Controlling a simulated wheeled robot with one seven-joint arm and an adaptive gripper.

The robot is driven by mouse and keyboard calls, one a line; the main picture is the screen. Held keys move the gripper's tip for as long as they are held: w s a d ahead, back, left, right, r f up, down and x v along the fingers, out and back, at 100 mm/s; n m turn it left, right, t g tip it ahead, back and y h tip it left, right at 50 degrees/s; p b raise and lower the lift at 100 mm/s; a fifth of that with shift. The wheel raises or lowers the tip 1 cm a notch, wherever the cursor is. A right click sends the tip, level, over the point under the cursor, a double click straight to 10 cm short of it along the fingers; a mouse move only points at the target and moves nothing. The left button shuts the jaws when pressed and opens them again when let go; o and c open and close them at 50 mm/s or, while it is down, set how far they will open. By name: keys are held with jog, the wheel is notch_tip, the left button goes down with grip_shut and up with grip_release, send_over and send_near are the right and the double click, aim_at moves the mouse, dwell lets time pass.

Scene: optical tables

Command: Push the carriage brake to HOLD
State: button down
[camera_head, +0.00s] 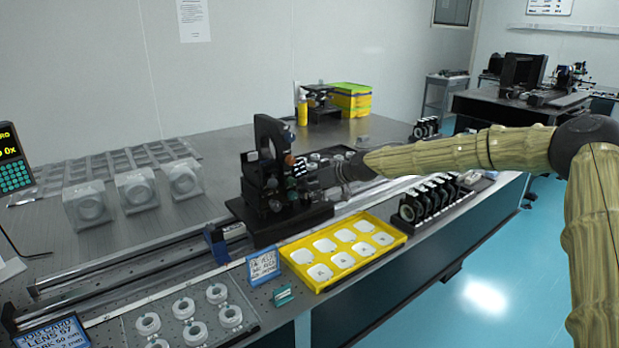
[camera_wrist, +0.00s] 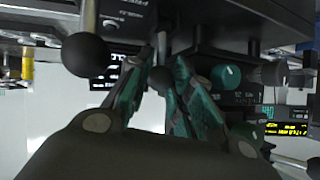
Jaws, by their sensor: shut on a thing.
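The black carriage (camera_head: 285,215) sits on twin rails on the optical table, with a tall black ring-shaped mount on it. My gripper (camera_head: 332,172) is at the carriage's right side. In the wrist view its teal-padded fingers (camera_wrist: 160,82) are closed around a small dark ball knob (camera_wrist: 161,78) on a thin rod. A larger black ball knob (camera_wrist: 86,54) hangs to the left, apart from the fingers. I cannot tell which knob is the brake's, and no HOLD mark is readable. A teal-faced dial (camera_wrist: 228,77) is close to the right of the fingers.
A yellow tray (camera_head: 342,282) of white pieces lies in front of the carriage. A row of black holders (camera_head: 432,203) stands to the right. Clear blocks with rings (camera_head: 137,190) stand at the left. A blue sign (camera_head: 262,266) stands by the tray's left end.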

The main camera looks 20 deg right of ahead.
jog(key=g+p, duration=0.1)
jog(key=w+p, duration=0.1)
jog(key=p, duration=0.1)
jog(key=g+h+p, duration=0.1)
jog(key=shift+w+a+r+g+p, duration=0.25)
jog(key=shift+w+a+g+p, duration=0.05)
jog(key=shift+a, duration=0.05)
jog(key=shift+w+a+f+m+g+h+p, duration=0.1)
jog(key=shift+w+f+m+g+h+p, duration=0.15)
jog(key=shift+g+p, duration=0.4)
jog(key=shift+w+a+f+m+g+h+p, duration=0.15)
jog(key=shift+w+g+h+p, duration=0.25)
jog(key=shift+p, duration=0.4)
jog(key=shift+s+f, duration=0.1)
jog(key=c, duration=1.2)
grip_release()
jog(key=shift+c, duration=0.2)
jog(key=v, duration=0.8)
jog(key=shift+d+f, duration=0.1)
jog(key=shift+d, duration=0.05)
